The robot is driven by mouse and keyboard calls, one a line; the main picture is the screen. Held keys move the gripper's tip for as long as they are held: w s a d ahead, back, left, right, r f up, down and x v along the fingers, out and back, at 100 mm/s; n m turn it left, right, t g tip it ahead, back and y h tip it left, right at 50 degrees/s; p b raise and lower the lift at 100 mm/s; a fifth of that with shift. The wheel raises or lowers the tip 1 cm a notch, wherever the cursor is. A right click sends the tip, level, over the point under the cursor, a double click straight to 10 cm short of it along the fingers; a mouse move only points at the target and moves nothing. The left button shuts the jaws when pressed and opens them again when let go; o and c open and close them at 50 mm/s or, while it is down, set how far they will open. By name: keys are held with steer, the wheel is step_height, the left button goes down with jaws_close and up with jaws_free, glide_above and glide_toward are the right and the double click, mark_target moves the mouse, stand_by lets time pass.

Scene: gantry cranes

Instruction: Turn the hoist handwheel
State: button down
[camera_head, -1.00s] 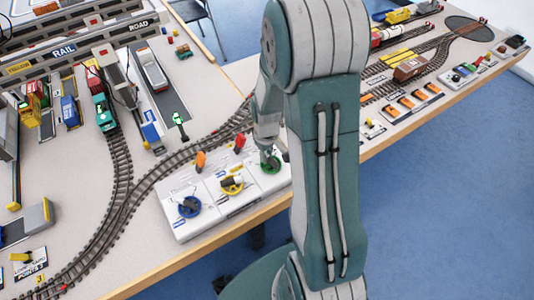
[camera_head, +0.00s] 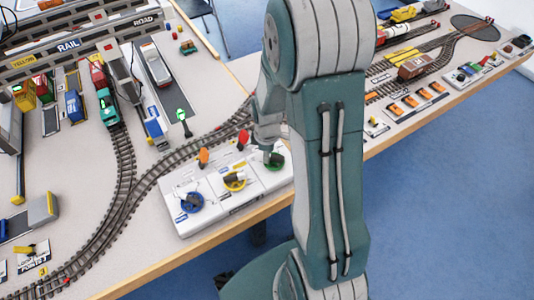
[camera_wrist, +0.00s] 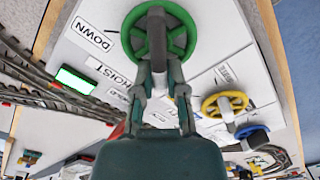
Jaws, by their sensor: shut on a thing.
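The green hoist handwheel (camera_wrist: 178,38) is at the top of the wrist view, on a white panel beside labels reading "HOIST" and "DOWN". In the head view the green wheel (camera_head: 278,161) is at the panel's right end, partly behind my wrist. The exact contact is partly hidden by the fingers. My gripper's end also shows in the head view (camera_head: 267,147).
A yellow handwheel (camera_wrist: 225,103) and a blue handwheel (camera_wrist: 252,136) stand along the same white panel (camera_head: 215,212). Red and orange levers stand behind them. Model tracks (camera_head: 125,180) and trains lie beyond. The table's wooden front edge (camera_head: 170,270) is close in front of the panel.

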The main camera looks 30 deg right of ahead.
stand_by(0.5)
steer(key=c, duration=0.7)
jaws_free()
step_height(320, 180, up, 12)
steer(key=shift+f, duration=0.1)
